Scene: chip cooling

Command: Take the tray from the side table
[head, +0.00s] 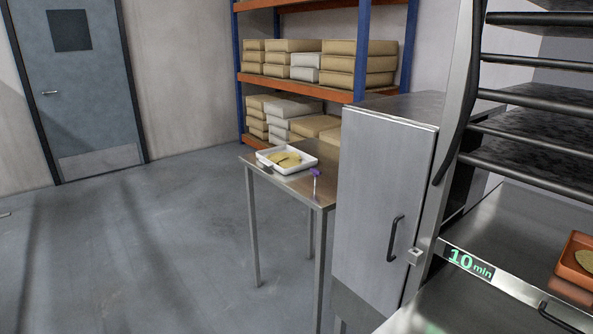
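A white tray (264,156) sits on the metal side table (309,187), near its far left part. Yellowish chips (289,159) lie in the tray, with a dark item among or over them that I cannot make out. A small tool with a purple head (315,172) is on the table just right of the tray. The side table's right end is hidden behind a grey metal cabinet. Neither of my grippers shows in the head view.
A grey cabinet (380,200) with a black handle stands right of the side table. A rack with black shelves (540,100) and a "10 min" label (469,264) fills the right side; an orange-brown tray (577,262) is there. Shelving with boxes (359,63) stands behind.

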